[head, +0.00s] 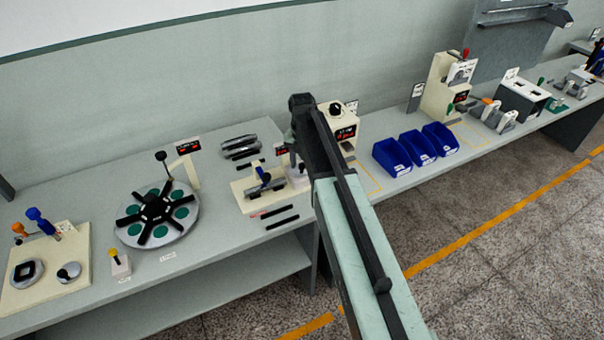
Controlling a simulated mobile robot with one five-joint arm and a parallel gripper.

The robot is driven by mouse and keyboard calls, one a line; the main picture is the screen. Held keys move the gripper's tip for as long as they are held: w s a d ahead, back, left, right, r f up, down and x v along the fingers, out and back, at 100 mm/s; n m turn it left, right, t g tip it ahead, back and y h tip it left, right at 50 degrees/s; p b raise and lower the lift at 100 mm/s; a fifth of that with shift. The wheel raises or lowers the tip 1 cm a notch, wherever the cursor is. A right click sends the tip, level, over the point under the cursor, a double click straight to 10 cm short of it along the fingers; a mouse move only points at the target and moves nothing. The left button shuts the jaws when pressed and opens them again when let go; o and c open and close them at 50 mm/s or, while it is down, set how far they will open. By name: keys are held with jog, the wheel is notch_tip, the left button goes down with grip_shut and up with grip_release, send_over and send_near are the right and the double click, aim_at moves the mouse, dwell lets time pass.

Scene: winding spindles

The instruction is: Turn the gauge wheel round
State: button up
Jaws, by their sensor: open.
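The wheel (157,212) is a pale round disc with several green round spots and a black star-shaped piece with several arms on top. It lies flat on the left part of the bench. A small block with a yellow knob (119,263) stands at its front left edge. A post with a dark ball and a small red-lit display (188,147) stands behind it. My gripper (296,172) hangs at the end of my arm, well to the right of the wheel and apart from it. It is open, with nothing seen in it. My arm hides part of the bench there.
A cream fixture plate (270,193) with dark bars around it lies between the wheel and my gripper. A cream plate with orange and blue handles (44,265) is at far left. Blue bins (418,148) and machines stand to the right. Open floor (510,235) lies in front.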

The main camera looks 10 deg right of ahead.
jog(key=shift+f, duration=0.35)
grip_shut()
